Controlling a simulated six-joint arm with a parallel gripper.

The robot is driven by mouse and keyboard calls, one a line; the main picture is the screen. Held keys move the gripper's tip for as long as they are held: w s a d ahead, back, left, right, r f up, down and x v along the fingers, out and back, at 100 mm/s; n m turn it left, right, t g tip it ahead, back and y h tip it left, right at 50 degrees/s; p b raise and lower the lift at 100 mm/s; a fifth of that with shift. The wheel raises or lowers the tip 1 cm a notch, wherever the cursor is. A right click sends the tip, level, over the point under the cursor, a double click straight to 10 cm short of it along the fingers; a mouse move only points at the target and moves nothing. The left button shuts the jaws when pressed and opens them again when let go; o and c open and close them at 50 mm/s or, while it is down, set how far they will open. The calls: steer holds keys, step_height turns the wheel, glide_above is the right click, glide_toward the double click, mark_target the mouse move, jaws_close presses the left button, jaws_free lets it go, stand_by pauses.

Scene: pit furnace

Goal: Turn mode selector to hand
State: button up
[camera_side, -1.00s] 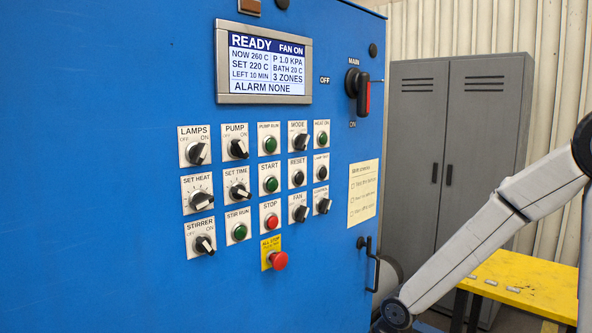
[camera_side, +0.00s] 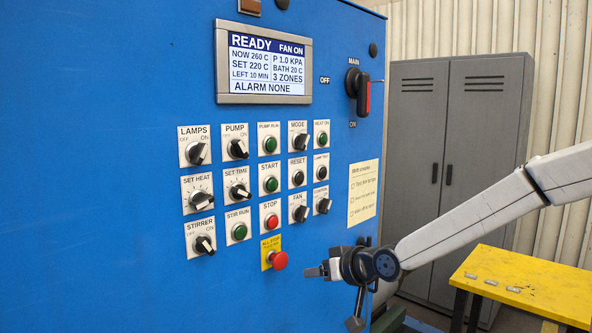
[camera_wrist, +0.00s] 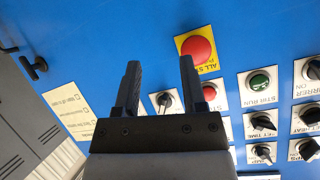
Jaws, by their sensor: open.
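The mode selector (camera_side: 299,139) is a black rotary knob on a white plate marked MODE, in the top row of the blue panel, between PUMP RUN and HEAT ON. I cannot read its position marks. My gripper (camera_side: 308,271) is low in front of the panel, below and right of the red all-stop button (camera_side: 280,260). In the wrist view my gripper (camera_wrist: 160,75) shows two black fingers apart with nothing between them. I cannot pick out the mode selector in the wrist view.
The panel holds several knobs and buttons close together, with a display (camera_side: 264,66) above them. A main switch (camera_side: 358,90), a paper note (camera_side: 363,193) and a door handle are to the right. A yellow table (camera_side: 520,285) and grey lockers (camera_side: 440,150) stand further right.

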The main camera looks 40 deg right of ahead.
step_height(320, 180, up, 12)
steer(key=w+d+m+t+h, duration=0.2)
steer(key=w+m+t, duration=0.1)
steer(key=t, duration=0.2)
steer(key=m+t+h, duration=0.2)
steer(key=t, duration=0.2)
glide_toward(306, 143)
steer(key=w, duration=0.1)
steer(key=shift+w+d+r, duration=0.15)
steer(key=shift+d+r, duration=0.1)
steer(key=shift+r, duration=0.1)
steer(key=shift+x, duration=3.9)
steer(key=shift+f, duration=0.1)
steer(key=shift+a, duration=0.1)
jaws_close()
